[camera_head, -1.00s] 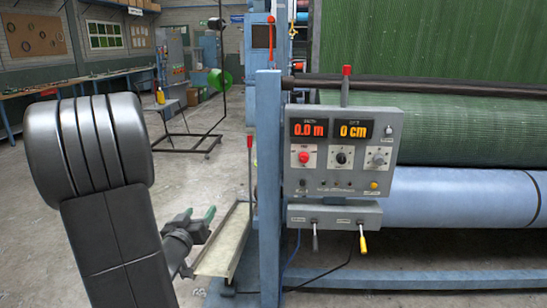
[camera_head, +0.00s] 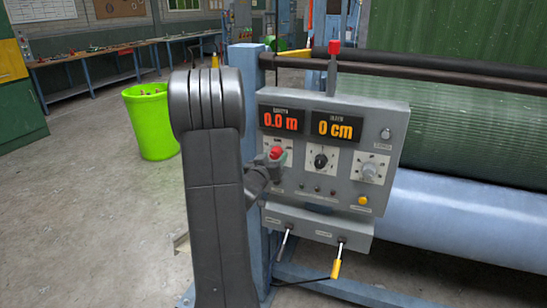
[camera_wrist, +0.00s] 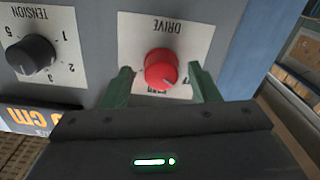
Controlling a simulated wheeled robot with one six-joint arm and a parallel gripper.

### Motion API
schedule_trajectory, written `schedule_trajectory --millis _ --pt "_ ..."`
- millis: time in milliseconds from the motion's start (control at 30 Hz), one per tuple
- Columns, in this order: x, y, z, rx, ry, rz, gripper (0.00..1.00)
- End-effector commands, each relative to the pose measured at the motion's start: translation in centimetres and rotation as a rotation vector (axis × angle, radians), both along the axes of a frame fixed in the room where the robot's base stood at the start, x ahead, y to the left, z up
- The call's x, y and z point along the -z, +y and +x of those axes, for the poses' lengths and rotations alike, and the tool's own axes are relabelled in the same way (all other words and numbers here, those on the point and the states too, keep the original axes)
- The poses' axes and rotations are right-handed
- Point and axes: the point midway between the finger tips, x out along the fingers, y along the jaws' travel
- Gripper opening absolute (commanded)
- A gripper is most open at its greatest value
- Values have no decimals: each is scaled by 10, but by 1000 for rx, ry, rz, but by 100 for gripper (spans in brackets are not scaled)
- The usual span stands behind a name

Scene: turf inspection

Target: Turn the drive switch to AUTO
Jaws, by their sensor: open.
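The drive switch is a red round knob (camera_wrist: 161,68) on a white plate (camera_wrist: 190,28) marked DRIVE, which appears upside down in the wrist view. The plate's lower lettering is partly covered by the knob and my gripper, and I cannot tell which way the knob points. My gripper (camera_wrist: 163,82) is open, with one green finger on each side of the knob; I cannot tell whether they touch it. In the head view the red knob (camera_head: 277,153) shows at the left of the grey control panel (camera_head: 395,105), with my gripper (camera_head: 270,162) at it and my arm hiding the panel's left edge.
The black TENSION knob (camera_wrist: 31,54) sits beside the drive plate. A green roll (camera_head: 470,120) stands behind. A bright green bin (camera_head: 151,120) stands on open floor at left.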

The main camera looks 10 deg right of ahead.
Motion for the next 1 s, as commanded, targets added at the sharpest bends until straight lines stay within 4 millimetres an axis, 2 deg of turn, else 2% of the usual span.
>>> schedule_trajectory --millis 267,367,500,533,767,1000 --pt "0 -1 2 0 0 0 55" --pt "0 -1 1 0 0 0 40" --pt "0 -1 1 0 1 1 12" --pt "0 -1 1 0 1 1 11" --pt "1 -1 1 0 -9 15 11" --pt "4 -1 1 1 -68 99 11"
